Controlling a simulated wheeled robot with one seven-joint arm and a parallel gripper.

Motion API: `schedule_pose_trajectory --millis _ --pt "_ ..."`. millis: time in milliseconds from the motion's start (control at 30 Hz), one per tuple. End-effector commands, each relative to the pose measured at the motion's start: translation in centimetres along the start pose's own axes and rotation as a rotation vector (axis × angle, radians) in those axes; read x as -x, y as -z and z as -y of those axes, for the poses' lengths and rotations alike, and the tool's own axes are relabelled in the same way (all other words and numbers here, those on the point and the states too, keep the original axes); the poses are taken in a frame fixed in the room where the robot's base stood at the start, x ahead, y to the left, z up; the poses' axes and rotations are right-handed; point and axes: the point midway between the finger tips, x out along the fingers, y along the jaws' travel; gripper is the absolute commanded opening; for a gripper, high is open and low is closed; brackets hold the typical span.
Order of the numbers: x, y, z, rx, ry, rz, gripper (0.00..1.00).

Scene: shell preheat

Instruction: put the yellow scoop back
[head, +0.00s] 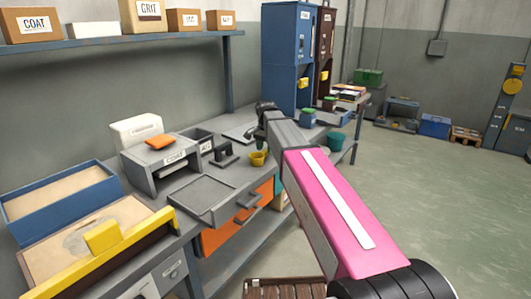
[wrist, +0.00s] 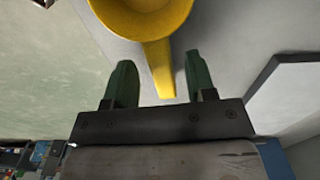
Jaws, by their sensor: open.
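The yellow scoop (head: 258,158) stands on the grey bench near its front edge, below my gripper (head: 262,124). In the wrist view the scoop's round bowl (wrist: 142,16) is at the top, partly cut off. Its tapered handle (wrist: 158,72) points toward my gripper (wrist: 158,63). My gripper is open, with one dark green finger on each side of the handle. I see a gap between each finger and the handle, so it is not gripped. A black stand (head: 224,153) is on the bench just left of the scoop.
A grey tray (head: 190,213) lies left of the scoop, and grey bins (head: 196,146) stand behind the bench's middle. Blue cabinet (head: 285,60) rises behind my arm. A teal bucket (head: 334,141) is to the right. A blue sand box (head: 60,203) is far left.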

Motion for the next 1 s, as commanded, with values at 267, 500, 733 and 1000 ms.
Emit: schedule_pose_trajectory --millis 267,500,733,1000 --pt "5.2 0.1 0.1 0.000 0.002 -0.001 0.51" --pt "8.6 0.1 0.1 0.000 0.001 -0.001 0.51" --pt "9.9 0.0 0.0 0.000 0.000 0.000 0.51" --pt "9.9 0.0 0.0 0.000 0.000 0.000 0.51"
